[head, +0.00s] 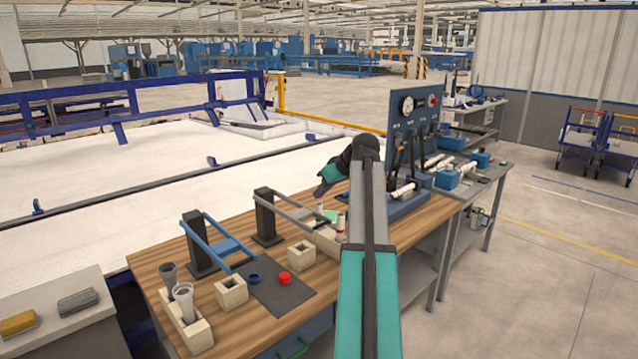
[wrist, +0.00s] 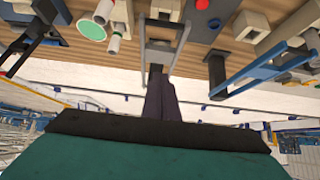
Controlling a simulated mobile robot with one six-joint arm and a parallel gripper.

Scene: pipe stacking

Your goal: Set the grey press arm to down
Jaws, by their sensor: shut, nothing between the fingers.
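The grey press arm (head: 297,207) runs from the top of its black post (head: 266,218) toward the front of the bench, clear of the bench top. Its exact angle is hard to tell. In the wrist view, which looks upside down, the grey press arm (wrist: 183,42) shows as a light frame just beyond my fingertips. My gripper (head: 322,190) is shut and empty, behind and right of the grey arm's post in the head view. In the wrist view my gripper (wrist: 160,80) is close to the grey arm; contact cannot be told.
A blue press arm (head: 222,243) stands left of the grey one. A cream block (head: 302,254), a red button (head: 285,278) and a tube rack (head: 193,335) sit in front. A gauge panel (head: 412,120) stands at the right. Green disc (wrist: 91,27) and tubes are near my gripper.

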